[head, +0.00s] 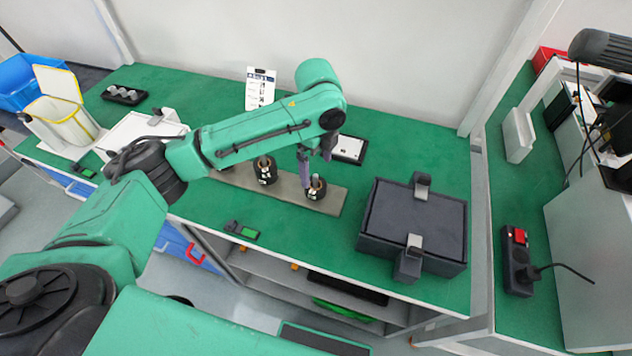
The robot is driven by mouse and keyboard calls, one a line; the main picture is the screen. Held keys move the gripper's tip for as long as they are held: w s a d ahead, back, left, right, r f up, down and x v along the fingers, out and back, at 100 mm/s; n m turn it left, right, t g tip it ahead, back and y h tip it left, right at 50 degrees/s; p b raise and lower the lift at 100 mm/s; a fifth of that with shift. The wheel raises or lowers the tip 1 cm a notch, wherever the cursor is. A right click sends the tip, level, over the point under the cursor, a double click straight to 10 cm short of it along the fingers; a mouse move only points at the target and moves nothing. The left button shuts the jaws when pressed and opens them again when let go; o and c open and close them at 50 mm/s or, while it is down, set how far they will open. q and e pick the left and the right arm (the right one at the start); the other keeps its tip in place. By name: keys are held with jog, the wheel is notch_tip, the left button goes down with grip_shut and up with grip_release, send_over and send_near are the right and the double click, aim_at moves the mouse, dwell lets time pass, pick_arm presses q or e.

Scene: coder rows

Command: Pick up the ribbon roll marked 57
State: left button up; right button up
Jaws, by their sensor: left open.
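Two black ribbon rolls stand on a grey-brown strip (285,193) on the green bench: a left roll (265,171) and a right roll (316,188). Both carry pale markings too small to read, so I cannot tell which is 57. My left gripper (310,182) is open and points down at the right roll, its fingers close around or beside it; I cannot tell whether they touch it. My left arm crosses above the strip and hides part of its left end. My right gripper is not in view.
A dark lidded box (412,222) with metal latches stands to the right on the bench. A small dark device (241,230) lies near the front edge. A cream bin (62,115) stands at left. Bare green bench (300,255) lies in front.

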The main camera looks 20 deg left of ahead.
aim_at(316, 183)
pick_arm(q)
jog(key=f, duration=0.3)
jog(key=shift+w, duration=0.2)
notch_tip(316, 183, down, 5)
jog(key=shift+w+a+f+p, duration=0.15)
jog(key=shift+p, duration=0.95)
jog(key=c, duration=1.3)
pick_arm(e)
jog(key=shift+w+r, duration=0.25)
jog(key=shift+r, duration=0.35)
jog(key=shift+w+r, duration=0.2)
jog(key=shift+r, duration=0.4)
